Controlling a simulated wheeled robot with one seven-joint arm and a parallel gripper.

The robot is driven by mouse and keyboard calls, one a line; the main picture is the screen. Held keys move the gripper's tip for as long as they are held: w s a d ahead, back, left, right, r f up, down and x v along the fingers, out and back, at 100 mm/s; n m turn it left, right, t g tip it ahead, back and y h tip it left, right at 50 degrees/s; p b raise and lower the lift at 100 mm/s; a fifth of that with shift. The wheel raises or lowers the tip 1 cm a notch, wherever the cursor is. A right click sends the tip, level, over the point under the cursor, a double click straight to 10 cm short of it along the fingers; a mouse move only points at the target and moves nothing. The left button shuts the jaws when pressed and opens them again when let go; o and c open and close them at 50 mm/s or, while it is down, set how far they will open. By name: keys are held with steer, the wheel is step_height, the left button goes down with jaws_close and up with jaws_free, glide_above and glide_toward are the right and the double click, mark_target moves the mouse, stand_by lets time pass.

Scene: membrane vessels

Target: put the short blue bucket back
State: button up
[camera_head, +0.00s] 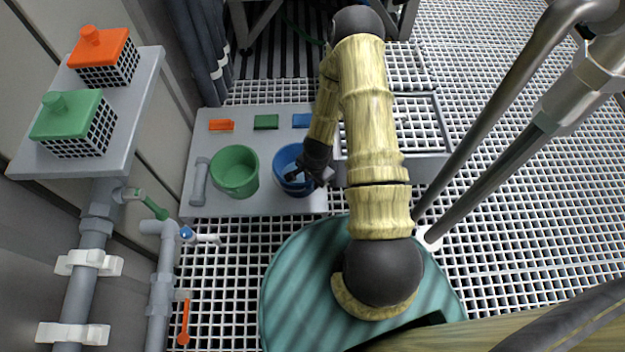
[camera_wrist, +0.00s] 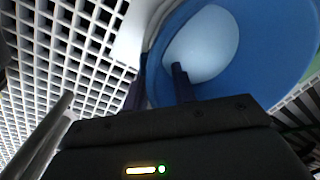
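The short blue bucket (camera_head: 284,163) stands on a grey board (camera_head: 262,140), in line with a blue marker (camera_head: 301,120). It is at the right of the board, partly hidden by my arm. My gripper (camera_head: 300,178) is at the bucket's near right rim. In the wrist view the blue bucket (camera_wrist: 262,50) is large, with its pale bottom showing. The fingers of my gripper (camera_wrist: 158,88) are apart. One finger is inside the bucket and the other is outside, with the wall between them. I see no firm squeeze on the wall.
A green bucket (camera_head: 235,171) stands left of the blue one, with a grey bar (camera_head: 199,182) beside it. Orange (camera_head: 221,125) and green (camera_head: 266,122) markers lie along the back. A shelf (camera_head: 143,88) holds orange and green lattice boxes. Metal pipes rise at right.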

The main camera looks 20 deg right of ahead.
step_height(320, 180, up, 11)
steer(key=p, duration=0.4)
steer(key=shift+s+d+p, duration=0.2)
steer(key=shift+s+p, duration=0.1)
steer(key=shift+s, duration=0.15)
step_height(320, 180, up, 16)
steer(key=a+n+t, duration=0.1)
steer(key=a+n, duration=0.1)
steer(key=n, duration=0.4)
steer(key=s+a+r+n, duration=0.1)
steer(key=s+r+n, duration=0.5)
steer(key=r, duration=0.7)
steer(key=shift+s+a+n+t, duration=0.15)
steer(key=shift+s+n+t, duration=0.2)
steer(key=shift+s, duration=0.35)
steer(key=shift+r, duration=0.1)
steer(key=w+p+v, duration=0.3)
steer(key=p+v, duration=1.1)
steer(key=p, duration=0.1)
steer(key=w+a+r+p+v, duration=0.1)
steer(key=w+p+v, duration=0.2)
steer(key=p+v, duration=1.2)
steer(key=w+r+p+v, duration=0.1)
steer(key=w+p+v, duration=0.2)
steer(key=p+v, duration=1.2)
steer(key=shift+w+a+r, duration=0.25)
